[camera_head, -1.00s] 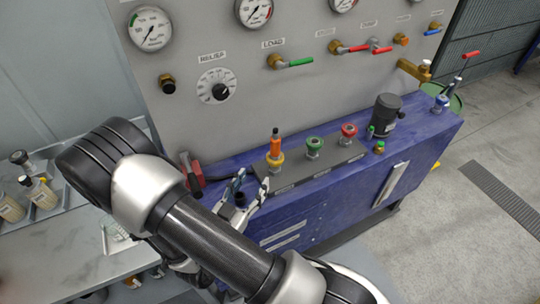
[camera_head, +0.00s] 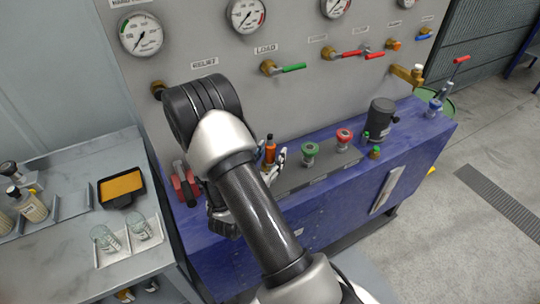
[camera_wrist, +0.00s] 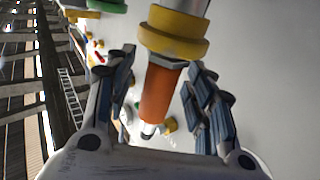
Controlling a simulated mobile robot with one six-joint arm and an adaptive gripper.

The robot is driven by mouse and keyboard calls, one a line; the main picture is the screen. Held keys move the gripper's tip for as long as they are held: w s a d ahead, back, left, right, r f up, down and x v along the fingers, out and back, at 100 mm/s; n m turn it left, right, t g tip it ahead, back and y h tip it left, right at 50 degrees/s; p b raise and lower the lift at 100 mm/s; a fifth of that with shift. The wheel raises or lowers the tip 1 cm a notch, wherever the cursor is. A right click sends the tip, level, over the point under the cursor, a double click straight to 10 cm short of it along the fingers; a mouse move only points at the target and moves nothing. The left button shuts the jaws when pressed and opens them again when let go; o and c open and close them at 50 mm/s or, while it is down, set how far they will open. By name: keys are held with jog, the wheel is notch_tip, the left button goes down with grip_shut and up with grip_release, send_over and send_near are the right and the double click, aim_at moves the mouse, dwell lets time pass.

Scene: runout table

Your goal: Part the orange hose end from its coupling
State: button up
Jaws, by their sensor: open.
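The orange hose end (camera_head: 270,150) stands upright on the block at the left of the coupling row. In the wrist view the orange hose end (camera_wrist: 158,95) runs between my gripper's fingers. Its coupling, with a yellow collar (camera_wrist: 172,42), lies just beyond the fingertips, still joined to it. In the head view my arm and fingers largely hide this coupling. My gripper (camera_wrist: 160,68) is open, with one finger on each side of the orange part and visible gaps. In the head view my gripper (camera_head: 272,160) is around the hose end.
A green-topped coupling (camera_head: 310,150) and a red-topped one (camera_head: 344,137) stand to the right on the same block. A black cylinder (camera_head: 381,116) is farther right. A red-handled item (camera_head: 185,185) sits to the left. The gauge panel (camera_head: 210,40) rises behind. A side table (camera_head: 75,185) is at left.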

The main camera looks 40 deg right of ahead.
aim_at(268, 141)
grip_shut()
dwell(0.7)
jog(key=c, duration=0.7)
grip_release()
grip_shut()
jog(key=shift+r+p, duration=1.9)
jog(key=shift+r, duration=1.2)
jog(key=shift+w, duration=0.1)
